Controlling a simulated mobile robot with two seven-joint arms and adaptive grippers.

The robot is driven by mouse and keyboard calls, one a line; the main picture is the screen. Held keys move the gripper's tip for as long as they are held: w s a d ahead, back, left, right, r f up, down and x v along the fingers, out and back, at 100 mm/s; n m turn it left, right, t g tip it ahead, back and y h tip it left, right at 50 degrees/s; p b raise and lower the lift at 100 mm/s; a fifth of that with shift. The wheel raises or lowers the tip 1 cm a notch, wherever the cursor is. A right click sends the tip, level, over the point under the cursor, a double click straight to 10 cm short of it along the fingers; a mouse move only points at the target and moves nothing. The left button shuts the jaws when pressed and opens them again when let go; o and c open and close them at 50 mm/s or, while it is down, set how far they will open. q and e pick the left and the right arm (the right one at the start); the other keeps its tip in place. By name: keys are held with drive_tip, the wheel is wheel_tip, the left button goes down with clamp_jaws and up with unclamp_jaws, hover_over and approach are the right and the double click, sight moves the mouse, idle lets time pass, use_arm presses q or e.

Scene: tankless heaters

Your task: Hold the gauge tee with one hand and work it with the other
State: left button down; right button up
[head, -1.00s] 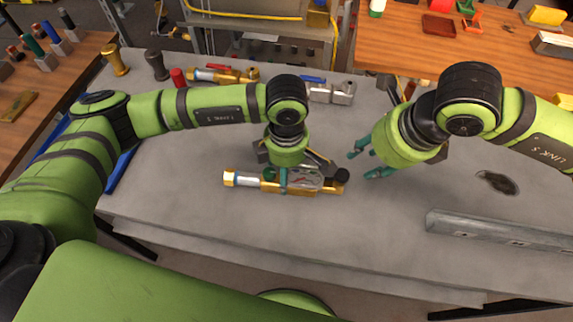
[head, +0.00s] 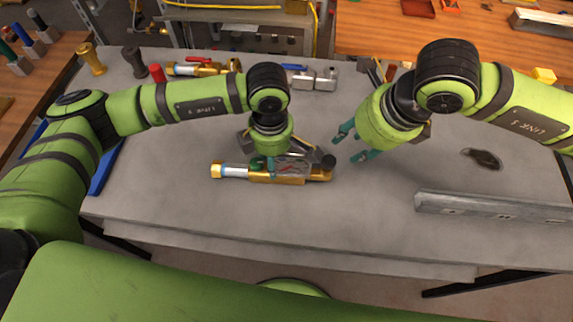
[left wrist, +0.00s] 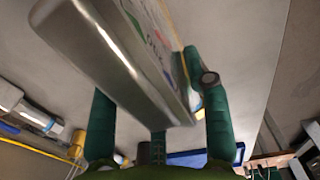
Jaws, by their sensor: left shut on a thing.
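The gauge tee (head: 235,171) is a brass body with a silver and blue-banded left end, a black knob (head: 328,161) at its right end and a clear gauge face on top. My left gripper (head: 268,163) is shut on it from above and behind, near its middle; the fingers are partly hidden. In the left wrist view a large silver block with a printed face (left wrist: 110,50), which looks like part of the tee, lies between the green fingers. My right gripper (head: 347,145) is open and empty, just right of the black knob and apart from it.
A grey metal bar (head: 490,208) lies at the right front of the grey table (head: 190,215). A brass fitting with a red handle (head: 205,67) and a silver one with a blue handle (head: 315,79) lie at the back. The table's front middle is clear.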

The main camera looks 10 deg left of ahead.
clamp_jaws()
drive_tip(key=w+d+r+m+g+y, duration=0.1)
drive_tip(key=d+m+y, duration=0.1)
drive_tip(key=m, duration=1.2)
drive_tip(key=w+d+r+m+g+y, duration=0.1)
drive_tip(key=d+r+m+y, duration=0.1)
drive_tip(key=m, duration=1.3)
drive_tip(key=shift+d+r+g+y, duration=0.15)
drive_tip(key=shift+d+g+y, duration=0.15)
drive_tip(key=shift+d+y, duration=0.35)
drive_tip(key=shift+w+a, duration=0.1)
drive_tip(key=shift+a, duration=0.05)
